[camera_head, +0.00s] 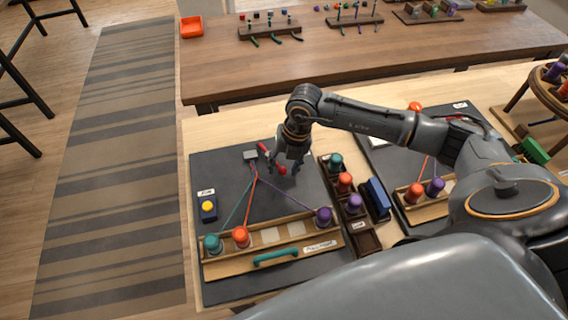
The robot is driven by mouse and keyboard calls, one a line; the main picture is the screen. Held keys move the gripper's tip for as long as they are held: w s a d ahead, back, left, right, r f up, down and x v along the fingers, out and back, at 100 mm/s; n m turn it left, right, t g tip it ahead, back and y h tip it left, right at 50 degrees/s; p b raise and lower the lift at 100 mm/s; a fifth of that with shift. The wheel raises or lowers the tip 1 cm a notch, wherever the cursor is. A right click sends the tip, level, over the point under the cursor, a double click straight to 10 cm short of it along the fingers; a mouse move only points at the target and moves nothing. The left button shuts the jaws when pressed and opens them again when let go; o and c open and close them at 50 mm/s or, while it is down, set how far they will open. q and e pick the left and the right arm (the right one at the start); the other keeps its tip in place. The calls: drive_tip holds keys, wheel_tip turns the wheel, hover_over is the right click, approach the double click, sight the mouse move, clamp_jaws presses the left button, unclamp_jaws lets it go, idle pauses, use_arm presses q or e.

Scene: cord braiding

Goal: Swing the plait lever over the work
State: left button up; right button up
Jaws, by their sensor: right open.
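The plait lever (265,149), a dark bar with red parts, stands by a small grey block at the back of the left dark board (215,175). A red knob (282,170) shows just below my right gripper (289,164). That gripper points down and is open over the lever; whether it touches the lever cannot be told. Teal, red and purple cords (284,193) fan out from beneath the grey block to a teal bobbin (212,244), a red bobbin (241,236) and a purple bobbin (323,216) in the wooden tray. My left gripper is not in view.
A yellow button box (208,208) sits on the board's left side. A rack of spare bobbins (362,239) and a blue block (378,197) stand right of it. A second board with bobbins lies under my right arm. A longer table (220,75) stands behind.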

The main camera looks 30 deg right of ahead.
clamp_jaws()
